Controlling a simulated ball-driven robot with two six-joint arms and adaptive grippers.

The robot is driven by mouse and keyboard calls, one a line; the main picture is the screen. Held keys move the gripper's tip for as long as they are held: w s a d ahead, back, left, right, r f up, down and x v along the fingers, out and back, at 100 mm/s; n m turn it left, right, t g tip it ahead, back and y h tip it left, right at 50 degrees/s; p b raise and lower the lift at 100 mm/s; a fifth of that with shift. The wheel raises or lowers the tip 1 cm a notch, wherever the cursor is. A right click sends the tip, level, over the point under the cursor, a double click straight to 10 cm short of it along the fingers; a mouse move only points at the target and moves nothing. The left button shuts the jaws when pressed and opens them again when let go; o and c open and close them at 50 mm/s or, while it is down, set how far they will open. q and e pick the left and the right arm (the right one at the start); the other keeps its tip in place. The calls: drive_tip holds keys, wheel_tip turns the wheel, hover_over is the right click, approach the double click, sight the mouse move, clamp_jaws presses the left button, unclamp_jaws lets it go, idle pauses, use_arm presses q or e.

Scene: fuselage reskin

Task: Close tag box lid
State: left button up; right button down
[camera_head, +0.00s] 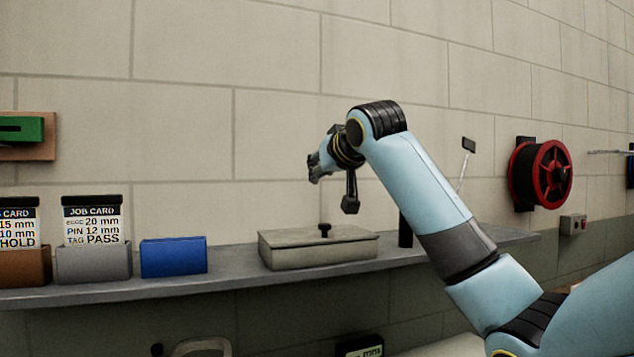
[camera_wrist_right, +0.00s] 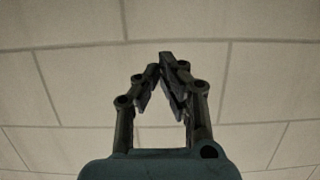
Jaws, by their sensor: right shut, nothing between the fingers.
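The tag box (camera_head: 310,255) is a low grey box on the shelf in the head view. Its flat lid (camera_head: 290,238) with a black knob (camera_head: 324,229) lies over the top and looks closed; a small gap cannot be ruled out. My right arm comes in from the right, with its wrist above and behind the box, apart from the lid. In the right wrist view my right gripper (camera_wrist_right: 163,70) has its fingertips together, empty, facing bare wall. My left gripper is not in view.
A blue bin (camera_head: 174,257), a grey bin (camera_head: 94,264) and a brown bin (camera_head: 25,267) with job cards stand left on the shelf (camera_head: 225,279). A dark upright object (camera_head: 405,230) stands right of the box. A red reel (camera_head: 541,175) hangs on the wall.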

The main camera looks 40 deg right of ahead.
sight(328, 224)
drive_tip(key=s+f+t+b, duration=0.1)
drive_tip(key=f+b, duration=0.1)
drive_tip(key=b, duration=0.1)
drive_tip(key=s+f+t+b, duration=0.1)
drive_tip(key=t+b, duration=0.1)
drive_tip(key=b, duration=0.1)
drive_tip(key=s+a+f+t+h+b, duration=0.1)
drive_tip(key=s+f+b, duration=0.1)
drive_tip(key=b, duration=0.1)
drive_tip(key=shift+f+b, duration=0.35)
drive_tip(key=shift+b, duration=0.05)
drive_tip(key=shift+s+a+f+t+h+b, duration=0.15)
drive_tip(key=shift+s+f+t+b, duration=0.45)
drive_tip(key=shift+b, duration=1.2)
drive_tip(key=shift+s+a+f+t+h+b, duration=0.15)
drive_tip(key=shift+f+t+b, duration=0.45)
drive_tip(key=shift+b, duration=1.25)
drive_tip(key=shift+s+f+t+h+b, duration=0.3)
drive_tip(key=shift+t+b, duration=0.6)
drive_tip(key=shift+b, duration=0.9)
drive_tip(key=shift+s, duration=0.1)
